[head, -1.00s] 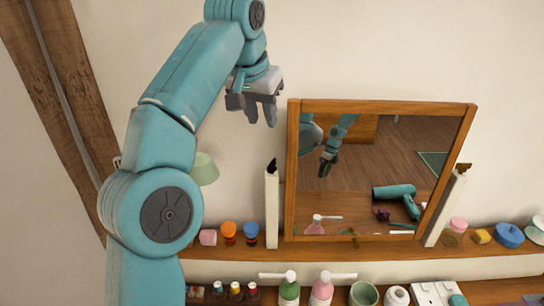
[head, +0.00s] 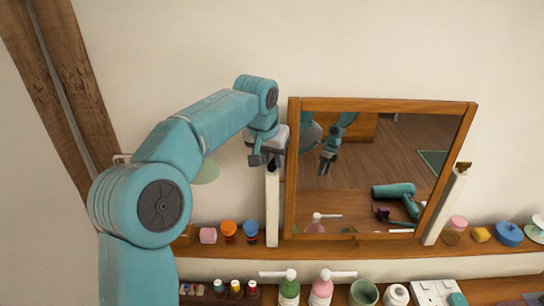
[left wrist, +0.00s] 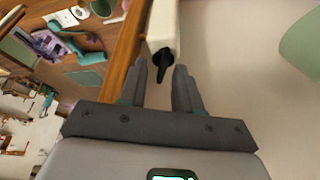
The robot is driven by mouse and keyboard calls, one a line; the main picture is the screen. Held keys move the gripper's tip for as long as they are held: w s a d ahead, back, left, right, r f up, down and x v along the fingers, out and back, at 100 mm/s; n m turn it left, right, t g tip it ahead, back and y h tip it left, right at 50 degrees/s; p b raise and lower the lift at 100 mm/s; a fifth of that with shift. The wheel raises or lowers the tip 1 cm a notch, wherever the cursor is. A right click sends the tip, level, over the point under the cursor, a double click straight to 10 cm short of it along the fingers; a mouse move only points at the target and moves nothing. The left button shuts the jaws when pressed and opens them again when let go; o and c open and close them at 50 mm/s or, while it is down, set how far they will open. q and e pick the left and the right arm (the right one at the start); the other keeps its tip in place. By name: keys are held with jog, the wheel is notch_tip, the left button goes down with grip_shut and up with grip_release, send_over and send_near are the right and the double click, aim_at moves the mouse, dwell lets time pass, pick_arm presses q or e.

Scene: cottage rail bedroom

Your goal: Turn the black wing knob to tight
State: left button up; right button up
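The black wing knob (left wrist: 163,58) sits on the end of a white post (left wrist: 162,22) beside the wood-framed mirror. In the left wrist view its wing points down into the gap between my fingers. My left gripper (left wrist: 160,70) is open, with one finger on each side of the wing; I cannot tell whether either touches it. In the head view the left gripper (head: 267,160) is at the top of the left white post (head: 272,210) and mostly covers the knob. My right gripper is not in view.
The mirror (head: 380,170) stands close to the right of my left gripper. Small jars (head: 229,230) line the shelf below, with pump bottles (head: 289,290) and cups (head: 363,293) lower down. The wall area above the mirror is clear.

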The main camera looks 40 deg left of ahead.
pick_arm(q)
jog(key=shift+s+a, duration=0.1)
jog(key=shift+s, duration=0.15)
grip_shut()
jog(key=shift+w+r, duration=0.1)
jog(key=shift+m, duration=0.3)
jog(key=m+h, duration=0.1)
jog(key=m, duration=0.2)
jog(key=m+h, duration=0.1)
jog(key=m, duration=0.2)
jog(key=shift+a+h, duration=0.15)
jog(key=shift+h, duration=0.15)
jog(key=m, duration=0.2)
jog(key=m+h, duration=0.1)
jog(key=m, duration=0.1)
jog(key=shift+w+a+m+g+h, duration=0.1)
jog(key=shift+a+m+g+h, duration=0.05)
jog(key=shift+m+g+h, duration=0.15)
jog(key=shift+m+g, duration=0.3)
jog(key=shift+m, duration=0.6)
jog(key=shift+m+h, duration=0.4)
